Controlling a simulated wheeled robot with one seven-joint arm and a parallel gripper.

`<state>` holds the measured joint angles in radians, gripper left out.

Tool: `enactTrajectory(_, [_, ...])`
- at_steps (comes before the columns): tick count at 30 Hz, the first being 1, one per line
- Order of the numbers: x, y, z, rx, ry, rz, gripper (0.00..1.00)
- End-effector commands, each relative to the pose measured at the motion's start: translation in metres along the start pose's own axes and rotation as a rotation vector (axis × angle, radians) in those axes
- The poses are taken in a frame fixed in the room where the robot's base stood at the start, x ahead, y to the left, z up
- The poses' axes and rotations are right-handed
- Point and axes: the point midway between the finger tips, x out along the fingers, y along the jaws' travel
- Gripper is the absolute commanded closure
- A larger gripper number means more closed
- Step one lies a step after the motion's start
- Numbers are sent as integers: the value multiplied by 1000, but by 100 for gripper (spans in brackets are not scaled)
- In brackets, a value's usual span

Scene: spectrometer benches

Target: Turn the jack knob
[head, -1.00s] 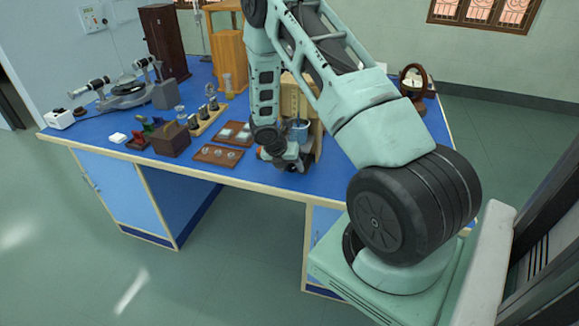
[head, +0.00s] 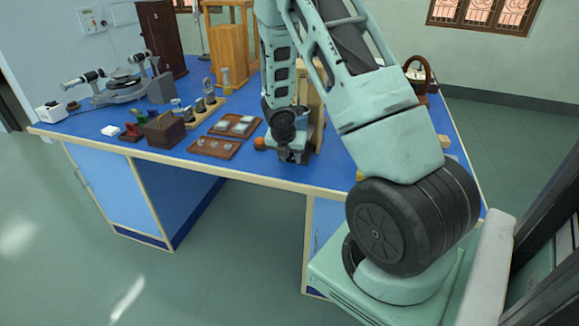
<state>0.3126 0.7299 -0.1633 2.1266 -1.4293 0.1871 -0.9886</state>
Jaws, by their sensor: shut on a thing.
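My gripper (head: 292,157) points down at the front of the blue-topped bench (head: 235,162), near its front edge. It is shut, and its fingers are small and dark in the head view. The jack and its knob are mostly hidden behind my wrist and gripper, so the grip on the knob does not show clearly. A pale wooden upright (head: 316,115) stands just behind my gripper. A small orange round thing (head: 259,143) shows just left of the gripper; I cannot tell whether it belongs to the jack.
Brown trays (head: 214,148) with small clear pieces lie left of my gripper. A brown box (head: 165,131), a spectrometer (head: 125,88) and a wooden case (head: 229,45) stand farther left and back. A round-framed instrument (head: 418,72) stands at the right. Floor before the bench is clear.

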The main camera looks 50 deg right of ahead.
Motion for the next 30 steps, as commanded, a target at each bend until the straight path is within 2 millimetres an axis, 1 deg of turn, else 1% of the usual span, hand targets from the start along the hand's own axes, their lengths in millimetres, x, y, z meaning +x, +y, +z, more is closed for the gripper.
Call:
enactTrajectory(1, [6, 0, -3, 6, -1, 18, 91])
enactTrajectory(14, [2, -1, -2, 48, 0, 124, 91])
enactTrajectory(30, [5, -5, -2, 108, 0, 252, 91])
